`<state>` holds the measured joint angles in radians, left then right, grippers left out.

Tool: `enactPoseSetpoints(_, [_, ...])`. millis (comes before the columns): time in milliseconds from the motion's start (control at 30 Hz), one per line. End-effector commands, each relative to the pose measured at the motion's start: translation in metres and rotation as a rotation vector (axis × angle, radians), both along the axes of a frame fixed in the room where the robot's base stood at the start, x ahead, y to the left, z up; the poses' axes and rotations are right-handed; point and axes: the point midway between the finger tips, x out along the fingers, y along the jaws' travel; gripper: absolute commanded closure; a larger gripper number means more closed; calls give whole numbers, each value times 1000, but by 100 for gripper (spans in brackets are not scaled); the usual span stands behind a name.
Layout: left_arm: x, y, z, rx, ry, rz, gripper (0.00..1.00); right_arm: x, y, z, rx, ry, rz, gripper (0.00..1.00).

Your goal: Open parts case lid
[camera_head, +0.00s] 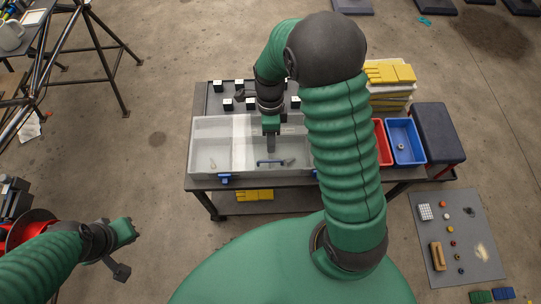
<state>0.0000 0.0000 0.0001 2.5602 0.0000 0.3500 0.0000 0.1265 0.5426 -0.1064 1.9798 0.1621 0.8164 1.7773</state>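The parts case (210,137) is a wide, pale translucent box on the table, with faint small items showing through it. A blue latch (224,178) is at its front left edge, and a blue handle-like bar (270,163) shows near the front middle. The lid looks down, but I cannot tell this for sure. My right gripper (271,143) points down over the middle of the case; contact and finger gap are unclear. My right arm hides the case's right part. My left gripper (122,250) is low at the left, away from the table; its finger gap is unclear.
Behind the case is a dark tray (222,103) with several black-and-white blocks. To the right are a red bin (382,143), a blue bin (405,141) and stacked yellow-topped boxes (389,73). A grey mat (470,226) with small parts lies on the floor. A black-framed stand is at left.

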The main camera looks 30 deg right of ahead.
Motion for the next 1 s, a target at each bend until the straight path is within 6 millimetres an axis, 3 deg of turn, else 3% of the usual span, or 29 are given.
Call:
enactPoseSetpoints(100, [0, 0, -9, 0, 0, 0, 100, -7, 3, -34, 2, 3, 0, 68])
enactPoseSetpoints(333, [0, 0, -16, 0, 0, 0, 100, -13, 7, -71, 0, 0, 1, 68])
enactPoseSetpoints(667, [0, 0, -16, 0, 0, 0, 100, -13, 8, -76, 0, -2, 2, 68])
enactPoseSetpoints(900, [0, 0, -16, 0, 0, 0, 100, -13, 8, -76, 0, -2, 2, 98])
enactPoseSetpoints(1000, [0, 0, -16, 0, 0, 0, 100, -13, 8, -76, 0, -3, 2, 100])
